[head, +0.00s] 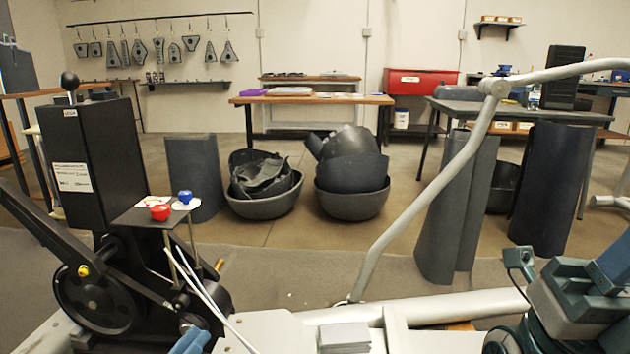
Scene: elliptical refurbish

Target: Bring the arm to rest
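My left gripper (189,342) shows only as two blue finger tips at the bottom edge, left of the middle. They lie close together, and I cannot tell whether they are open or shut. No object shows between them. They are below the black housing of the elliptical machine (95,165). My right arm, teal and grey with a small camera on a bracket, shows at the lower right. Its finger tips do not show.
A small plate (140,217) carries a red knob (160,212) and a blue knob (185,197). Grey bins (263,207) stand on the floor behind. A wooden table (312,100) stands farther back.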

